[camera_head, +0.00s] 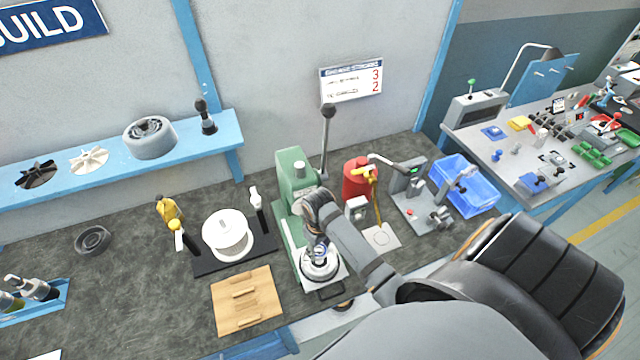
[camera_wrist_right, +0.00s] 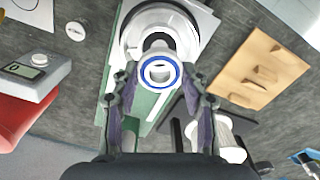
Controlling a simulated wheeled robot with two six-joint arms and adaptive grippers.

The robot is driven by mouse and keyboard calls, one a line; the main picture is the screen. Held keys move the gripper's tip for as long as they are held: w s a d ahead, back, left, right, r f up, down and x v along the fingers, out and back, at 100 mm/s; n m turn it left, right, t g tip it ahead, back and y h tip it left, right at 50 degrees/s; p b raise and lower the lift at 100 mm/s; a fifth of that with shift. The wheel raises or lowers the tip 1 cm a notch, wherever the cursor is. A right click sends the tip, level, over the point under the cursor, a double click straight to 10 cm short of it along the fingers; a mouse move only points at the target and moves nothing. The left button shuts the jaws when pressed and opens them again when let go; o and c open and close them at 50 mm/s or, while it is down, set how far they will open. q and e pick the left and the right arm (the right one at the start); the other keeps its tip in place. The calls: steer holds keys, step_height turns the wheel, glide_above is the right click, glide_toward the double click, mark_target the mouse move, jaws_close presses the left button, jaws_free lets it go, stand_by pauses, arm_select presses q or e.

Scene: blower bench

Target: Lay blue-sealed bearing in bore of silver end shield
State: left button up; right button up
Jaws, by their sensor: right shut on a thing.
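My right gripper (camera_head: 316,240) is shut on the blue-sealed bearing, over the base of the green press. In the right wrist view the bearing (camera_wrist_right: 160,86) is a pale ring with a blue band, held between the two fingertips (camera_wrist_right: 160,74). The silver end shield (camera_head: 320,271) lies below the gripper on the press base. In the wrist view the shield (camera_wrist_right: 187,30) shows beyond the bearing, its dark bore partly hidden by the bearing. The bearing looks apart from the bore, but the gap is hard to judge. My left gripper is out of view.
The green press (camera_head: 297,170) stands close behind my right gripper, its lever (camera_head: 328,130) upright. A wooden board (camera_head: 247,302) and a white round housing (camera_head: 226,236) are to the left. A red bottle (camera_head: 357,180) and a blue bin (camera_head: 466,186) are to the right.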

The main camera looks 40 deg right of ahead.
mark_target(319, 256)
steer(key=shift+f, duration=0.15)
steer(key=shift+f+b, duration=1.15)
steer(key=shift+f, duration=1.2)
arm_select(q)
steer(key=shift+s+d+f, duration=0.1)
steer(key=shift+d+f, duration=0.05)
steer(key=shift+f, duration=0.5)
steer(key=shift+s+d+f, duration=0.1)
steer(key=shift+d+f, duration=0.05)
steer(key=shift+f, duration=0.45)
arm_select(e)
steer(key=shift+f, duration=0.15)
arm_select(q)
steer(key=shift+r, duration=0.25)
arm_select(e)
steer(key=shift+f, duration=0.3)
steer(key=o, duration=1.3)
